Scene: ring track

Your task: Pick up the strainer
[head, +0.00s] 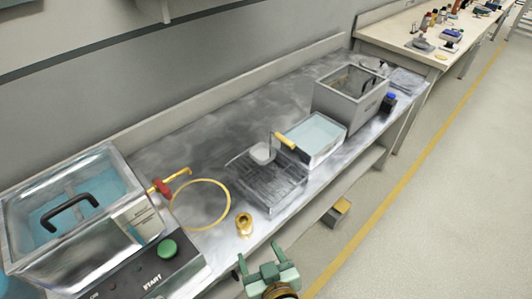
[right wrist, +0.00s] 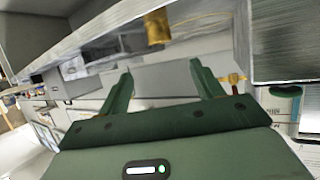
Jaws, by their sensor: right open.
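The strainer seems to be the small pale bowl (head: 262,153) with a thin upright stem and a yellow handle (head: 285,140). It rests at the far side of a grey wire drying rack (head: 268,185) on the metal bench. My right gripper (head: 262,262) is at the bottom of the head view, off the bench's front edge and well apart from the strainer. Its green fingers also show in the right wrist view (right wrist: 161,72), spread and empty. The strainer cannot be made out in the wrist view. My left gripper is not in view.
A clear water bath (head: 70,215) with a black handle stands left, with a green-button START panel (head: 167,249) in front. A yellow hose ring (head: 229,205) and brass fitting (head: 244,225) lie left of the rack. A water-filled tray (head: 313,135) and grey tank (head: 350,98) stand right.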

